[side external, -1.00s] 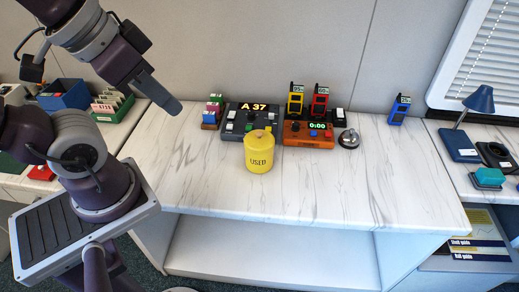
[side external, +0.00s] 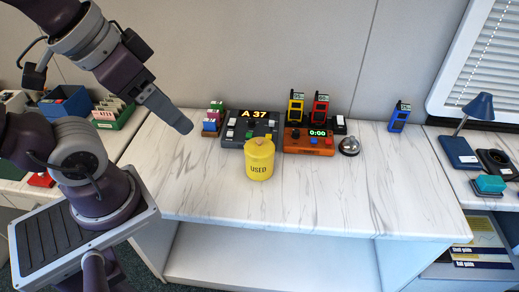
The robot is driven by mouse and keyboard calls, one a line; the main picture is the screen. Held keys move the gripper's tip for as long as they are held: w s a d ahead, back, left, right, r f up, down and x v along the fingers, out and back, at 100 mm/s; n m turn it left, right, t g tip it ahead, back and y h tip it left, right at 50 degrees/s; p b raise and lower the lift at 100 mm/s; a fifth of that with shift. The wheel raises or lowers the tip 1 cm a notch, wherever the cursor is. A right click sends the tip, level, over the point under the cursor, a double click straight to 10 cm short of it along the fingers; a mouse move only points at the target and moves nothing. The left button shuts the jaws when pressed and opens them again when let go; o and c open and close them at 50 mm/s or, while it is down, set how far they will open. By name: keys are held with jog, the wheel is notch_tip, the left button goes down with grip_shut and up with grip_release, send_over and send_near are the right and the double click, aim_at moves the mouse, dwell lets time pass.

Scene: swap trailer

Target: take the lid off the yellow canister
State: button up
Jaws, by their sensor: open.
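The yellow canister (side external: 259,168) stands upright on the white marble counter, marked "USED". Its yellow lid (side external: 259,146) sits on top, with a small pinkish-brown knob (side external: 259,141). My gripper (side external: 184,126) is above the counter, left of the canister and a little higher, apart from it. It points down and to the right and holds nothing that I can see. The gap between its fingers is hard to see from this side.
Behind the canister are a dark console (side external: 248,124) reading "A 37" and an orange timer box (side external: 309,139). A bell (side external: 349,146) and a blue device (side external: 399,117) stand to the right. The counter's front and right (side external: 390,185) are clear.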

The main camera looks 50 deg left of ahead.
jog(key=o, duration=0.5)
jog(key=n+g, duration=0.5)
send_over(260, 140)
jog(key=s, duration=0.1)
notch_tip(260, 140, down, 18)
jog(key=shift+g, duration=0.3)
jog(key=f, duration=0.5)
jog(key=w+f, duration=0.1)
jog(key=f, duration=0.2)
jog(key=shift+f, duration=0.3)
